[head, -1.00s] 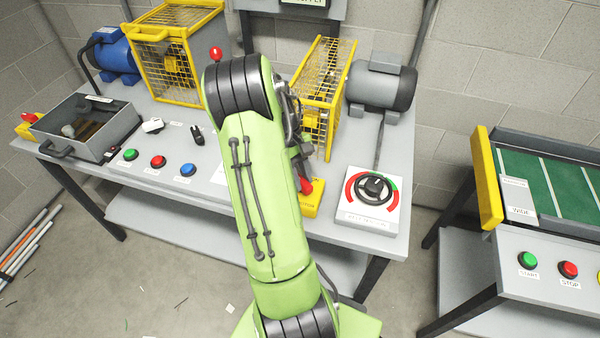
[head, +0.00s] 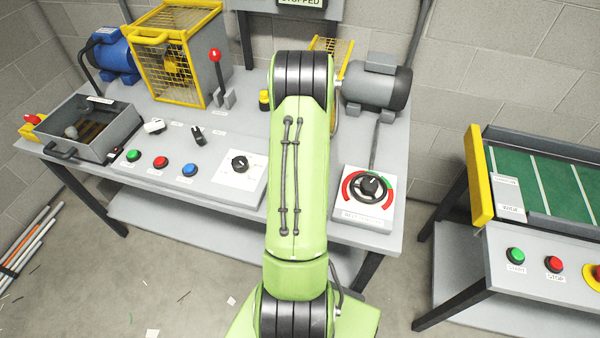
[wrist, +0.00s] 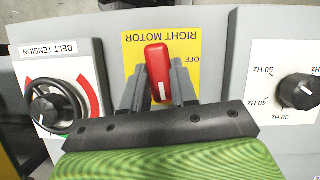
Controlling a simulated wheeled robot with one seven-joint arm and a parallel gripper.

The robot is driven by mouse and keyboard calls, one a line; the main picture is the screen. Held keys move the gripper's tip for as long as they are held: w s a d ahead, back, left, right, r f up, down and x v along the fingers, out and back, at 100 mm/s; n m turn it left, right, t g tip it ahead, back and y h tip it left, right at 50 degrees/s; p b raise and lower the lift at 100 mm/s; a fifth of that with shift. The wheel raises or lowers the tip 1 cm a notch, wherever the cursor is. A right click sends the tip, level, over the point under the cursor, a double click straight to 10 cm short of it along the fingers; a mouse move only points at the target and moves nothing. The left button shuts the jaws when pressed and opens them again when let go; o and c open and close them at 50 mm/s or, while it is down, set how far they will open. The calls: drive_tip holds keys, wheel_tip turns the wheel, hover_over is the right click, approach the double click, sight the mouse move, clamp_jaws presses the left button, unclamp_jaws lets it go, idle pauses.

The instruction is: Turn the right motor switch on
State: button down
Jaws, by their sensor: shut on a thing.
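The right motor switch is a red handle (wrist: 158,65) on a yellow plate (wrist: 187,55) lettered RIGHT MOTOR, upside down in the wrist view. The word OFF shows on the plate to the right of the handle. The handle stands nearly upright in the picture, with a white mark at its near end. My gripper (wrist: 158,88) has one grey finger on each side of the handle and is shut on it. In the head view my arm hides the switch and the gripper.
The belt tension dial (head: 369,186) is close by; its black wheel (wrist: 54,105) is left of my gripper in the wrist view. A black speed knob (wrist: 299,91) is on the right. A grey motor (head: 377,88) and yellow cage (head: 343,47) stand behind. A sign (head: 301,2) reads STOPPED.

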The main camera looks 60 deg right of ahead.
drive_tip(key=shift+s+a+f+m+p, duration=0.1)
drive_tip(key=shift+m+p, duration=0.2)
drive_tip(key=shift+m, duration=0.4)
drive_tip(key=shift+t, duration=0.3)
drive_tip(key=c, duration=0.9)
unclamp_jaws()
drive_tip(key=p+v, duration=0.2)
drive_tip(key=v, duration=0.6)
drive_tip(key=p+v, duration=0.2)
drive_tip(key=v, duration=0.5)
drive_tip(key=shift+d+r, duration=0.25)
drive_tip(key=shift+d, duration=0.1)
